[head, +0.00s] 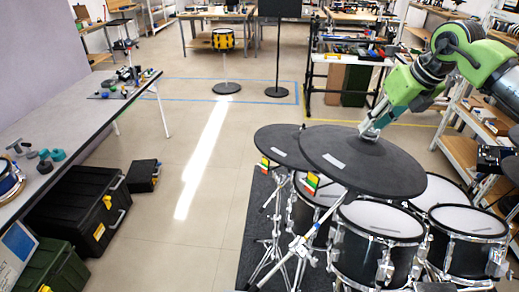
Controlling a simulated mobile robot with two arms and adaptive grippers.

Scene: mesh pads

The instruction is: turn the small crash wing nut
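The larger dark crash cymbal pad (372,171) is mounted on a chrome stand at the right, tilted slightly. My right gripper (369,132) comes down from the upper right on a green and grey arm. Its fingertips are at the raised centre of this pad, where the stand's top is. The small wing nut cannot be made out there; the fingers cover that spot. Whether the fingers are open or shut on it is too small to tell. My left gripper is not in view.
A smaller dark cymbal pad (283,146) sits just left, partly behind the crash pad. White-headed drums (381,220) stand below it. A shelf unit (466,143) is at the right. A workbench (62,122) stands at the left.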

